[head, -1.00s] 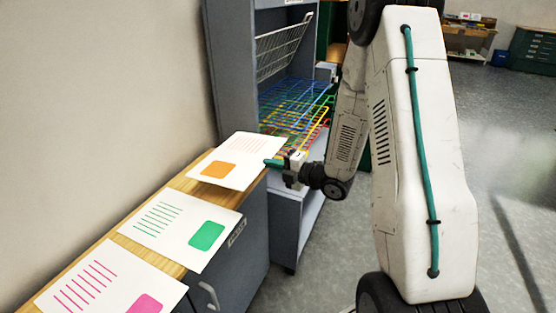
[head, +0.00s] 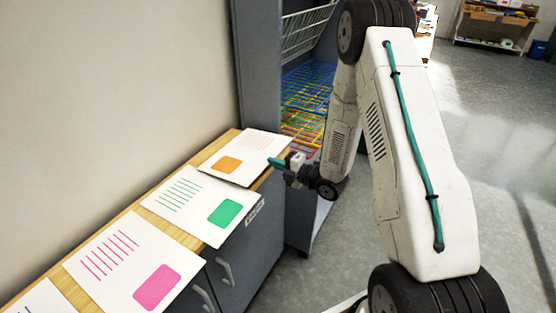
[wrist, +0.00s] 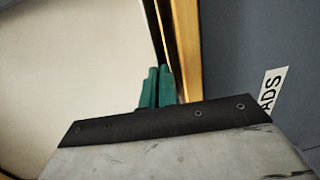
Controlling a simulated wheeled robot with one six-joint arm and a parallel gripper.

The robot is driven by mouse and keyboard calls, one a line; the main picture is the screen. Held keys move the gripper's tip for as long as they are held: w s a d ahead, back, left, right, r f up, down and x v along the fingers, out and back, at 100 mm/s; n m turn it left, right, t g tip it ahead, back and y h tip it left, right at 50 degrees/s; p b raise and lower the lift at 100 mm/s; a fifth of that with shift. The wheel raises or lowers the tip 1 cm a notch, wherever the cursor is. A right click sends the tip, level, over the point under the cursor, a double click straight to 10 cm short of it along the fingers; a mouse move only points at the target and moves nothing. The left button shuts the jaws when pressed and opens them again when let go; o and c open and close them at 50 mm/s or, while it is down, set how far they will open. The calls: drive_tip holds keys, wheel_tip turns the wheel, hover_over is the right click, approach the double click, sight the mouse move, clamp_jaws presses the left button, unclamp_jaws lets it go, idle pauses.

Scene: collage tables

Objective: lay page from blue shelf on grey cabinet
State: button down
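The page with an orange square (head: 240,158) lies over the far end of the grey cabinet (head: 265,250), slightly above or on its wooden top; the exact gap is hard to tell. My gripper (head: 276,162) is at the page's right edge with its teal fingers shut on it. In the wrist view the white page (wrist: 70,70) fills the left, and the fingers (wrist: 157,87) are close together at its edge, beside the cabinet's wooden rim (wrist: 186,50). The blue wire shelf (head: 312,74) in the grey rack shows no page on its visible part.
A page with a green square (head: 205,205) and a page with a magenta square (head: 135,262) lie nearer on the cabinet top. Part of another page (head: 40,300) shows at the lower left. The grey rack (head: 258,70) stands just beyond the cabinet. Open floor lies right.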

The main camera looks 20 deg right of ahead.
drive_tip(key=shift+f, duration=0.1)
drive_tip(key=c, duration=1.4)
unclamp_jaws()
drive_tip(key=shift+f, duration=0.2)
drive_tip(key=shift+c, duration=0.4)
